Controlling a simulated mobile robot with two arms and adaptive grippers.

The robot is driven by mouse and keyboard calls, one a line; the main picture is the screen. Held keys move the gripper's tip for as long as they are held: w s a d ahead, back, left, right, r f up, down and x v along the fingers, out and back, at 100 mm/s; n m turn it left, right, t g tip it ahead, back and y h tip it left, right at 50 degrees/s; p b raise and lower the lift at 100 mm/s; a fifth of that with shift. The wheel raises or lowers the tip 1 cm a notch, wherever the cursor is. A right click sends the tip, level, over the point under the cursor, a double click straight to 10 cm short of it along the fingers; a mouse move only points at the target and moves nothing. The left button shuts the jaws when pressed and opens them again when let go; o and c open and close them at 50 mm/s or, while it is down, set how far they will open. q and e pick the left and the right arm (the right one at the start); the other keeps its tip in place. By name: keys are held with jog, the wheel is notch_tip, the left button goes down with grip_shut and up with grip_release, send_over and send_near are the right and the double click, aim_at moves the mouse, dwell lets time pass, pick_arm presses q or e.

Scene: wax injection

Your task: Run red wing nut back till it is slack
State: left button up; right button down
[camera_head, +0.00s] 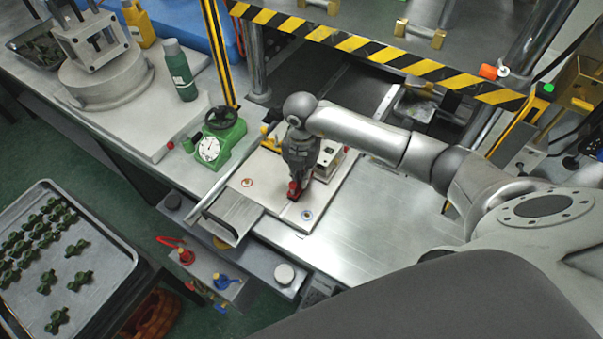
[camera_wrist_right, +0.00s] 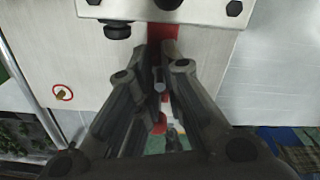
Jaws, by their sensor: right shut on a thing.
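The red wing nut (camera_head: 294,190) is on the light metal fixture plate (camera_head: 262,178) at the middle of the bench. My right gripper (camera_head: 297,181) points down onto it from above and hides part of it. In the right wrist view the fingers of my right gripper (camera_wrist_right: 159,85) are closed together, with red showing just beyond the tips and between the fingers. The nut's thread and how far it is turned are hidden. My left gripper is not in view.
A green dial gauge (camera_head: 215,140) and a green bottle (camera_head: 180,70) stand left of the plate. A black-and-yellow striped bar (camera_head: 360,45) crosses behind my arm. A tray (camera_head: 100,290) of green parts is at lower left. Bare bench lies right of the plate.

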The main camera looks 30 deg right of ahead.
aim_at(301, 176)
jog(key=shift+f+n+b, duration=0.2)
jog(key=shift+n+b, duration=0.55)
jog(key=shift+n, duration=0.05)
jog(key=shift+r+n, duration=0.15)
jog(key=shift+n, duration=0.35)
jog(key=c, duration=1.5)
grip_release()
jog(key=shift+o, duration=0.2)
jog(key=shift+r, duration=0.15)
notch_tip(301, 176, up, 12)
